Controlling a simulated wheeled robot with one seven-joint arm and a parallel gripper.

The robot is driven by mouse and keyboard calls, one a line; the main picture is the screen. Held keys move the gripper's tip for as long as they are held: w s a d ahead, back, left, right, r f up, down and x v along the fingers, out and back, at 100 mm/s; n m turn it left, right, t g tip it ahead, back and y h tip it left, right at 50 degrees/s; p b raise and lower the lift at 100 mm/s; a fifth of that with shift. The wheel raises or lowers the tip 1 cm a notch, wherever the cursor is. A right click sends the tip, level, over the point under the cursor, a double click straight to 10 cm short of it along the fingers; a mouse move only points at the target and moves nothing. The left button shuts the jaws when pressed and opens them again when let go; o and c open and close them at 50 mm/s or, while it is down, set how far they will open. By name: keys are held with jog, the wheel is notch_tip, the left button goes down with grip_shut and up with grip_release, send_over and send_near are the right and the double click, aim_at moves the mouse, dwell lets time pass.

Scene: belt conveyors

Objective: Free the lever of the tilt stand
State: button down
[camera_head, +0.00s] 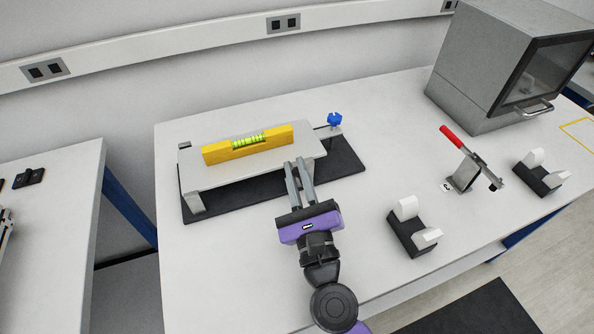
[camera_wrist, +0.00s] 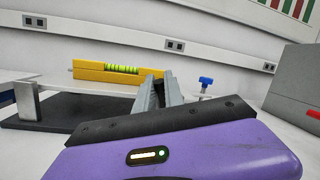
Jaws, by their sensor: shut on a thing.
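The tilt stand has a light grey plate (camera_head: 222,172) above a black base (camera_head: 345,160). A yellow spirit level (camera_head: 248,143) with a green vial lies on the plate, and it also shows in the wrist view (camera_wrist: 105,71). A blue knob (camera_head: 334,119) stands at the stand's back right. My gripper (camera_head: 294,165) is at the plate's front right edge, its two grey fingers close together. It is shut on the stand's lever there, which the fingers hide almost wholly. In the wrist view the fingertips (camera_wrist: 160,77) cover that spot.
A red-handled toggle clamp (camera_head: 464,165) and two black holders with white blocks, one nearer (camera_head: 411,230) and one farther (camera_head: 540,174), stand to the right. A grey box with a dark window (camera_head: 490,65) is at the back right. The table's left front is clear.

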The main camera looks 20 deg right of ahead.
jog(key=c, duration=1.4)
grip_release()
jog(key=shift+c, duration=0.2)
jog(key=b+v, duration=0.3)
jog(key=v, duration=0.4)
jog(key=shift+f, duration=0.25)
jog(key=shift+s+r, duration=0.1)
jog(key=shift+s, duration=0.3)
jog(key=shift+a, duration=0.1)
